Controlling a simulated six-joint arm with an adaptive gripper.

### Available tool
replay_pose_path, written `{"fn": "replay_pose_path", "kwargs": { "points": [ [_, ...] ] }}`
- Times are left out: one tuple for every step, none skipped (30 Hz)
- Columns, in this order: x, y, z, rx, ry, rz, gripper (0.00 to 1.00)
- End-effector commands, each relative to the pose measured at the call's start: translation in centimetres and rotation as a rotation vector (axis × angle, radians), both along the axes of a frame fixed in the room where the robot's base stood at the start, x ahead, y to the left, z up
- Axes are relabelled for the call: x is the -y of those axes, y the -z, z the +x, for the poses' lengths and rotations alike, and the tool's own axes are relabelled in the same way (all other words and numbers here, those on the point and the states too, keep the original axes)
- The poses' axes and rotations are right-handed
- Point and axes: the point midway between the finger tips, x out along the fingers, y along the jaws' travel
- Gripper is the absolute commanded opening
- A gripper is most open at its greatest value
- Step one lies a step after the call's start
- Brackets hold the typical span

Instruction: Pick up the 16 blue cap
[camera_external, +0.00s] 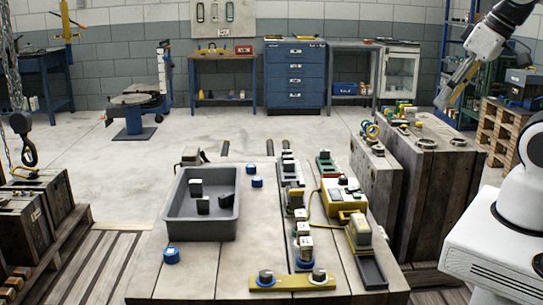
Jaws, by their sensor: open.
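Several blue caps are on the wooden table. One blue cap (171,256) sits at the front left, in front of the grey tray. Two more, a blue cap (251,168) and a blue cap (257,182), sit close together right of the tray's back corner. Any number on them is too small to read, so I cannot tell which is the 16. My gripper (446,101) is open, high at the upper right, well away from the caps. No object shows in it.
The grey tray (170,206) holds several dark blocks. A row of small devices (299,228) runs down the table's middle. A yellow strip (290,284) with knobs lies at the front. Wooden crates (435,178) stand at the right.

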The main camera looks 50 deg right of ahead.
Motion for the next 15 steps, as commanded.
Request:
{"fn": "replay_pose_path", "kwargs": {
  "points": [
    [0.0,0.0,0.0,0.0,0.0,0.0,0.44],
    [0.0,0.0,0.0,0.0,0.0,0.0,0.44],
    [0.0,0.0,0.0,0.0,0.0,0.0,0.44],
    [0.0,0.0,0.0,0.0,0.0,0.0,0.44],
    [0.0,0.0,0.0,0.0,0.0,0.0,0.44],
    [0.0,0.0,0.0,0.0,0.0,0.0,0.44],
    [0.0,0.0,0.0,0.0,0.0,0.0,0.44],
    [0.0,0.0,0.0,0.0,0.0,0.0,0.44],
    [0.0,0.0,0.0,0.0,-0.001,0.0,0.44],
    [0.0,0.0,0.1,0.001,-0.002,-0.002,0.44],
    [0.1,0.0,0.2,0.001,-0.004,-0.005,0.44],
    [0.1,-0.1,0.3,0.003,-0.01,-0.009,0.44],
    [0.2,-0.1,0.5,0.004,-0.014,-0.013,0.44],
    [0.2,-0.1,0.7,0.006,-0.02,-0.02,0.44],
    [0.3,-0.2,1.0,0.01,-0.03,-0.03,0.44]
  ]
}}
